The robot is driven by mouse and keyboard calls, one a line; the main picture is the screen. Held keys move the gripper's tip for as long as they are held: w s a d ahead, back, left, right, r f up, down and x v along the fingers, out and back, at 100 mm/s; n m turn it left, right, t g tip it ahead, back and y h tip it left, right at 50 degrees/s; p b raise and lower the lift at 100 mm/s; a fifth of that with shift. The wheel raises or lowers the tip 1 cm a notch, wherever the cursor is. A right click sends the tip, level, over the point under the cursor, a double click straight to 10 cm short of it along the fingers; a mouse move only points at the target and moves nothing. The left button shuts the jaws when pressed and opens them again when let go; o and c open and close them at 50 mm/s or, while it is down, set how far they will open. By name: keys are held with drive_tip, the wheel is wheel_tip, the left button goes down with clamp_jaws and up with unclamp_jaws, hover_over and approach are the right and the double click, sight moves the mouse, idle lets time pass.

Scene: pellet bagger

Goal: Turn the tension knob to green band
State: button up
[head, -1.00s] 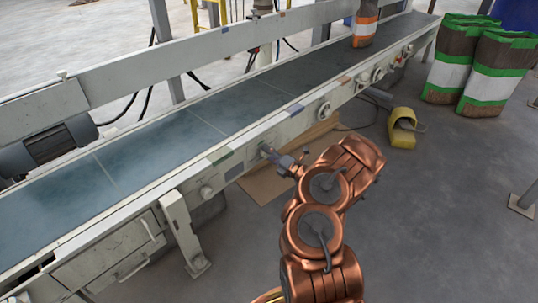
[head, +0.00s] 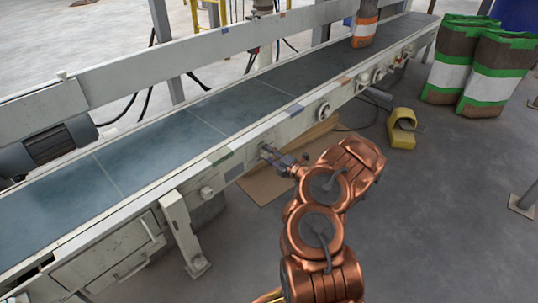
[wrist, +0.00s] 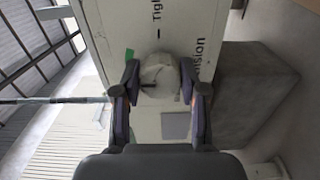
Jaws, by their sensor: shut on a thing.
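The tension knob (wrist: 160,70) is a pale round knob in the wrist view, on a white panel (wrist: 185,25) with partly visible lettering reading "Tight" and "nsion". A dark pointer mark shows on the knob's face. A green patch (wrist: 130,53) lies beside the knob, at its upper left; the rest of any band is hidden. My gripper (wrist: 158,84) is shut on the knob, one finger on each side. In the head view my gripper (head: 268,153) reaches the conveyor's near side rail and covers the knob.
The conveyor belt (head: 150,155) runs diagonally behind the rail. An orange-banded bag (head: 364,30) stands on its far end. A yellow foot pedal (head: 402,130) and green-white bags (head: 492,75) stand on the floor at right. The floor at lower right is clear.

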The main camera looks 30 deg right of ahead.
drive_tip(key=shift+f, duration=0.1)
drive_tip(key=o, duration=1.1)
drive_tip(key=shift+o, duration=0.2)
drive_tip(key=shift+s, duration=0.1)
drive_tip(key=v, duration=1.1)
drive_tip(key=shift+s, duration=0.4)
drive_tip(key=shift+d, duration=0.15)
